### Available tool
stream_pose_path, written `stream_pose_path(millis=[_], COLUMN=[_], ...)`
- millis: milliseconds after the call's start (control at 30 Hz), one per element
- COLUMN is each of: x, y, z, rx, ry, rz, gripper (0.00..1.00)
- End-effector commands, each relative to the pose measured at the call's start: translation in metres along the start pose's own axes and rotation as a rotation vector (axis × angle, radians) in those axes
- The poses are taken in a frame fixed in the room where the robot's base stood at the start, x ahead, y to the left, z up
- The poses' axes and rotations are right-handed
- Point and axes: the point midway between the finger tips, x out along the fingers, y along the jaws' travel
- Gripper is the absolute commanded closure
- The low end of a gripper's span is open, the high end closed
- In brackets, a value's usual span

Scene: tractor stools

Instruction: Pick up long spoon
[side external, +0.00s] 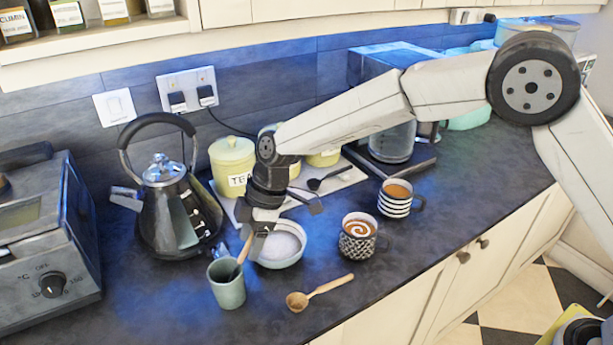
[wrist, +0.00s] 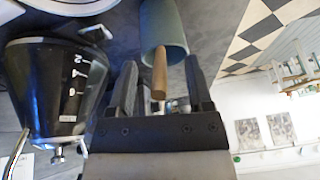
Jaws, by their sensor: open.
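A long wooden handle (side external: 244,250), probably the long spoon's, leans up out of a grey-green cup (side external: 228,290); its lower end is hidden inside. A shorter wooden spoon (side external: 318,290) lies on the counter to the right of the cup. My gripper (side external: 254,246) is just above the cup, beside the upright handle. In the wrist view my gripper (wrist: 160,78) is open, and the handle (wrist: 160,50) shows between its two fingers, apart from both. The cup (wrist: 165,22) is beyond the fingertips.
A black kettle (side external: 165,215) stands close on the left. A white bowl (side external: 283,258) is right behind my gripper. Two mugs, one patterned (side external: 357,245) and one striped (side external: 394,209), stand to the right. The counter's front edge is near the cup.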

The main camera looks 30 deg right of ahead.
Motion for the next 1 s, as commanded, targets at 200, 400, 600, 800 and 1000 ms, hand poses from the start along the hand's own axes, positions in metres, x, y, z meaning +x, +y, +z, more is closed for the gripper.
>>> stream_pose_path(millis=[200,400,600,800,1000], x=[0.017,0.017,0.017,0.017,0.017], y=[0.000,0.000,0.000,0.000,0.000], z=[0.000,0.000,0.000,0.000,0.000], rx=[-0.001,0.000,0.000,0.000,0.000], ry=[-0.001,-0.001,-0.001,-0.001,-0.001], rz=[0.001,0.002,0.002,0.002,0.002], gripper=[0.34,0.34,0.34,0.63,1.00])
